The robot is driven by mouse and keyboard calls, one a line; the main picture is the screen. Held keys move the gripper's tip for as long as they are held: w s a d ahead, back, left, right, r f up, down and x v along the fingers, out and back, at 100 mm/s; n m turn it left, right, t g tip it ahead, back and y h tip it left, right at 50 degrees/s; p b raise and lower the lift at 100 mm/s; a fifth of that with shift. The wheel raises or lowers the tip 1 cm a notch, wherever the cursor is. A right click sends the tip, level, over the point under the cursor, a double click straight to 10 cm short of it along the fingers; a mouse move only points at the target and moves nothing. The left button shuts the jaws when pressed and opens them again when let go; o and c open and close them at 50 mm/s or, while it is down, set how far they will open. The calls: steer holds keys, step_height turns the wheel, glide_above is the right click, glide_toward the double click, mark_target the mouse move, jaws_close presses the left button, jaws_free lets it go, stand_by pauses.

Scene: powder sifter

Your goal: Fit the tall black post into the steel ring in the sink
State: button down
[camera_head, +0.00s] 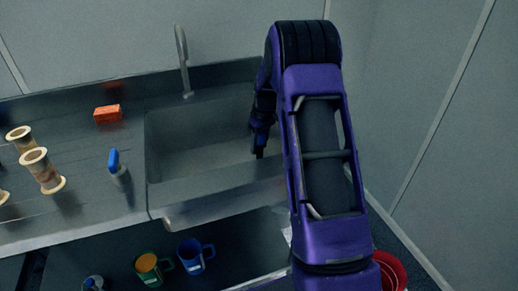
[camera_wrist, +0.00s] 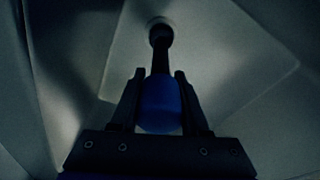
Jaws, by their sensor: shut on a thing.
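In the wrist view my gripper (camera_wrist: 158,78) is shut on a blue part (camera_wrist: 159,105) that seems joined to the black post (camera_wrist: 160,58). The post points away from the fingers, and its rounded dark end lies over a pale round shape, apparently the steel ring (camera_wrist: 165,22), in the sink. I cannot tell whether the end is inside the ring or just above it. In the head view my gripper (camera_head: 261,138) reaches down into the right part of the sink (camera_head: 165,190). My arm hides the sink's right side there, and the ring does not show.
A tap (camera_head: 183,65) stands behind the sink. An orange block (camera_head: 107,114), a blue-topped bottle (camera_head: 118,168) and wooden-ended cylinders (camera_head: 43,170) stand on the left counter. Green (camera_head: 147,268) and blue mugs (camera_head: 191,258) sit below in front. A red bucket (camera_head: 393,268) is at lower right.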

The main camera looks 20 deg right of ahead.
mark_target(263, 133)
steer(key=shift+f, duration=0.5)
steer(key=shift+f, duration=0.2)
steer(key=shift+c, duration=1.9)
jaws_free()
steer(key=shift+r, duration=0.1)
steer(key=r, duration=0.4)
steer(key=s+r+p, duration=0.1)
steer(key=r, duration=0.7)
steer(key=shift+s+d+p, duration=0.3)
steer(key=shift+s, duration=0.05)
